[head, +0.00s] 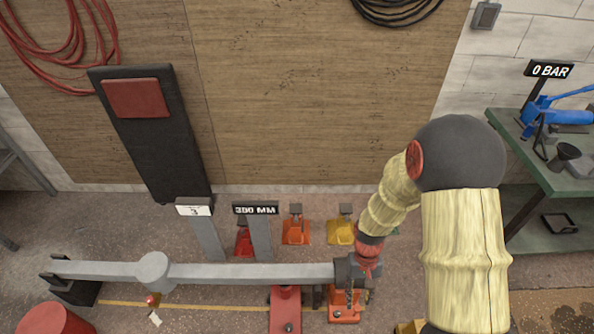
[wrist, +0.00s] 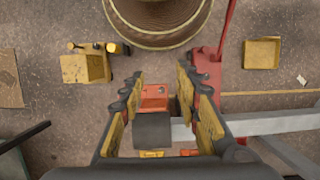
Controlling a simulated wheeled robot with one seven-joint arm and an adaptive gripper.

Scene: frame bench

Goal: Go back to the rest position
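My gripper (head: 358,290) is low at the right end of a grey beam (head: 255,274), above an orange jack-like piece (head: 343,315). In the wrist view my gripper (wrist: 160,80) has its two yellow-padded fingers spread apart. An orange piece (wrist: 154,98) and a dark grey block (wrist: 153,131) show in the gap between them. Neither finger is seen closed on anything; whether a finger touches the beam cannot be told. My arm comes down from the right of the head view.
A red piece (head: 285,305) stands under the beam, left of my gripper. Red (head: 243,243), orange (head: 296,232) and yellow (head: 341,231) pieces line the back. A green bench (head: 545,180) with a blue pump (head: 560,116) stands right. A red drum (head: 55,320) is at lower left.

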